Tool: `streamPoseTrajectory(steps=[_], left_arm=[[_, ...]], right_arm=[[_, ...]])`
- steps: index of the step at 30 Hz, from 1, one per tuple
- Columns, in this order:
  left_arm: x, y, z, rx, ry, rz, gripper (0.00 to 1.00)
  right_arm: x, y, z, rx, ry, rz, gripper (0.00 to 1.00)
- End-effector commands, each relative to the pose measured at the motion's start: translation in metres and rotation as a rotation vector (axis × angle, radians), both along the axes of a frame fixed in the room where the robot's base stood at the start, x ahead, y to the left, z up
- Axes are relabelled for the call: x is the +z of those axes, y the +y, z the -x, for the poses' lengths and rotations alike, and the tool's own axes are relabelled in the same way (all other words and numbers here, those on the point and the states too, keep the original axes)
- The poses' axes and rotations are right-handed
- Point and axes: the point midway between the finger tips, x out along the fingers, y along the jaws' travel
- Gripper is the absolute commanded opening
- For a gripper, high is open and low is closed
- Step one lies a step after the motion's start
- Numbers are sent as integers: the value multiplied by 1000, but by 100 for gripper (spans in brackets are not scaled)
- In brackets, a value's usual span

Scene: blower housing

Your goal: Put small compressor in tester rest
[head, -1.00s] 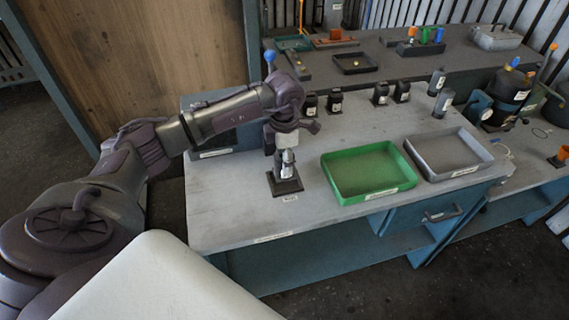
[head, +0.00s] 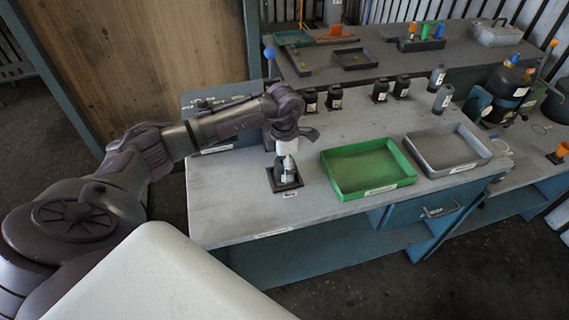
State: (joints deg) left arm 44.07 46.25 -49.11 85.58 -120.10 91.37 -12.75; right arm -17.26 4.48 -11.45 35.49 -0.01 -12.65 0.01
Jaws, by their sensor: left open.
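The tester rest (head: 272,186) is a dark square base on the left part of the grey bench, with a small white label in front. A small dark and grey bottle-shaped piece, seemingly the small compressor (head: 284,172), stands upright on it. My left gripper (head: 287,156) is open and points down right over this piece. Its fingers are small here and partly merge with the piece, so I cannot tell whether they touch it. My right gripper is not in view.
A green tray (head: 368,193) and a grey tray (head: 450,170), both empty, lie right of the rest. Several dark bottle-like units (head: 335,97) stand behind them. A teal box (head: 206,148) stands at the bench's left end. The bench front is clear.

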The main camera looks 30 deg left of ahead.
Motion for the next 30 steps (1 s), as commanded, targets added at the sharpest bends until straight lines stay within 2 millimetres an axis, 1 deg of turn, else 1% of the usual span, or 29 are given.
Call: streamPoseTrajectory(steps=[5, 7, 11, 15, 21, 25, 30], left_arm=[[5, 0, 0, 0, -1, 1, 81], [10, 0, -1, 0, -4, 0, 81], [32, 0, -2, -1, -6, 0, 81], [64, 0, -2, 0, -7, -1, 81], [102, 0, -1, 0, -6, 0, 81], [117, 0, -1, 0, -4, 0, 81], [123, 0, 0, 0, 0, 0, 81]], right_arm=[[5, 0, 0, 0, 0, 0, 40], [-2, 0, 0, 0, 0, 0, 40], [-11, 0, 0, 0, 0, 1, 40], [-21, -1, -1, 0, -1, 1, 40], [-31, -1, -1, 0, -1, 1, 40], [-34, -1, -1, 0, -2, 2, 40], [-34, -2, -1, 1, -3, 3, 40]])
